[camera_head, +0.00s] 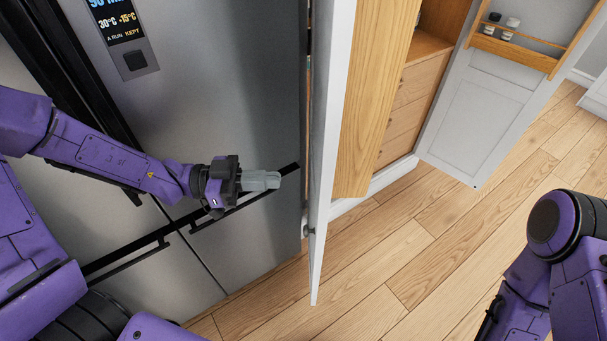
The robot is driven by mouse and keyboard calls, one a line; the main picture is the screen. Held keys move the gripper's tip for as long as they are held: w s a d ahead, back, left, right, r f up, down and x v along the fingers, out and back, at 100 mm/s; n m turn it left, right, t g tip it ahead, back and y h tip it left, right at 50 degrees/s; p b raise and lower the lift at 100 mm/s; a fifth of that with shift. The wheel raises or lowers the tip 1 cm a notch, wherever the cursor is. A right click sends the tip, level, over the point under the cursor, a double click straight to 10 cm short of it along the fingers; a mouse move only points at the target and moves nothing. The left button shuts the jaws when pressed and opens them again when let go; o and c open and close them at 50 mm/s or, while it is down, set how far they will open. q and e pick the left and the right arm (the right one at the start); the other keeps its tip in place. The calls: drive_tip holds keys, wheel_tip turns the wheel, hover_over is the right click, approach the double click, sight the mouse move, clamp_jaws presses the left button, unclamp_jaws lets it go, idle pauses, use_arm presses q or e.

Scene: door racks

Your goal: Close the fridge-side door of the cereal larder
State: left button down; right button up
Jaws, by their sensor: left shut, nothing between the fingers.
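The fridge-side door (328,130) of the larder is a white panel seen nearly edge-on in the middle of the view, standing open beside the fridge. Wooden boarding (372,100) shows just right of it. The larder (412,95) behind has wooden drawers and its interior is partly hidden by the door. My left gripper (262,181) is shut and empty, in front of the fridge and left of the door, apart from it. My right arm shows at the lower right, but its gripper is out of the picture.
The steel fridge (230,80) with a lit display (118,20) and dark handles fills the left. The larder's other door (480,110) stands open at the right, with a wooden rack (513,50) holding small jars. Clear wooden floor (400,260) lies in front.

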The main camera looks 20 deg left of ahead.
sight(320, 180)
use_arm(q)
drive_tip(key=p+x, duration=0.1)
drive_tip(key=x, duration=0.5)
drive_tip(key=shift+d, duration=0.2)
drive_tip(key=shift+w+d, duration=0.2)
drive_tip(key=shift+d, duration=0.25)
drive_tip(key=shift+d, duration=0.15)
